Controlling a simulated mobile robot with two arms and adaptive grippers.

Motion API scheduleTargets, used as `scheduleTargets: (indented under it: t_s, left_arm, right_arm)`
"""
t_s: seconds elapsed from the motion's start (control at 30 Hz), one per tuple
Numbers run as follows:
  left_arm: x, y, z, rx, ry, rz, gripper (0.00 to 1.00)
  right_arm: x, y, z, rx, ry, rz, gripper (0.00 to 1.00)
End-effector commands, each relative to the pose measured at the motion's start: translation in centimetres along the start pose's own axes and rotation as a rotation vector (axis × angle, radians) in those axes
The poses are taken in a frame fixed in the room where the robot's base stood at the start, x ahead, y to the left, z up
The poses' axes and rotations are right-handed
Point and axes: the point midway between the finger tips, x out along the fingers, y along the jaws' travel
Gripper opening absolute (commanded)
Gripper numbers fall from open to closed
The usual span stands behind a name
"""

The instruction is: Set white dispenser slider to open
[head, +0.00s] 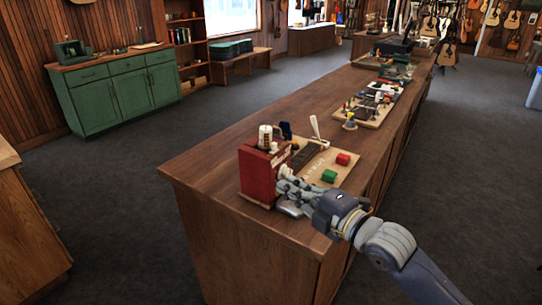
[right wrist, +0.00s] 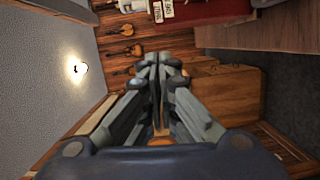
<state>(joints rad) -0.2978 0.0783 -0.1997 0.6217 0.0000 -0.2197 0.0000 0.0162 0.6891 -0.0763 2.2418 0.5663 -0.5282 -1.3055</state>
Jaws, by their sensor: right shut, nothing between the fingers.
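A red box-shaped dispenser (head: 256,173) stands at the near end of the long wooden counter, with a white cylinder (head: 265,137) on top. Its red side also shows at the top of the right wrist view (right wrist: 210,10), beside small white labelled pieces (right wrist: 163,10). I cannot make out which part is the white slider or how it is set. My right gripper (head: 285,178) is shut and empty, its fingertips close to the dispenser's right side; I cannot tell if they touch. In the right wrist view its fingers (right wrist: 160,62) are together. My left gripper is not in view.
A white lever-like piece (head: 316,128) stands behind. Another tray of small parts (head: 370,107) lies farther along the counter (head: 215,150). The counter's left side is clear.

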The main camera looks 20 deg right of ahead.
Motion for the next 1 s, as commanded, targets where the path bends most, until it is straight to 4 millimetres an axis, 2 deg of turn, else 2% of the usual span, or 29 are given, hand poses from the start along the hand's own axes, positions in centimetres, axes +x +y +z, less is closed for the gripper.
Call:
scheduleTargets:
  t_s: [0.03, 0.1, 0.27, 0.7, 0.8, 1.0]
  left_arm:
    - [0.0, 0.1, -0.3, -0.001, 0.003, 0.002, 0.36]
    - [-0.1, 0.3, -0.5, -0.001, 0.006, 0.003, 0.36]
    - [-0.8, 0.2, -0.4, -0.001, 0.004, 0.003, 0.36]
    - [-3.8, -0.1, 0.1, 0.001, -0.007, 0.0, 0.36]
    - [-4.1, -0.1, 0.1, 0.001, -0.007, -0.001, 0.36]
    - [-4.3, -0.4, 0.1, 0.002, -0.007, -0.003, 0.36]
  right_arm:
    - [0.1, 1.0, 0.1, -0.036, 0.009, 0.024, 0.0]
    - [0.3, 1.8, 0.1, -0.06, 0.014, 0.044, 0.0]
    - [1.8, 2.3, 0.1, -0.062, 0.014, 0.05, 0.0]
    - [10.6, 2.7, 0.0, -0.06, 0.015, 0.045, 0.0]
    - [10.6, 2.5, 1.9, -0.064, 0.012, 0.042, 0.0]
    - [11.1, 2.5, 3.4, -0.065, 0.014, 0.042, 0.0]
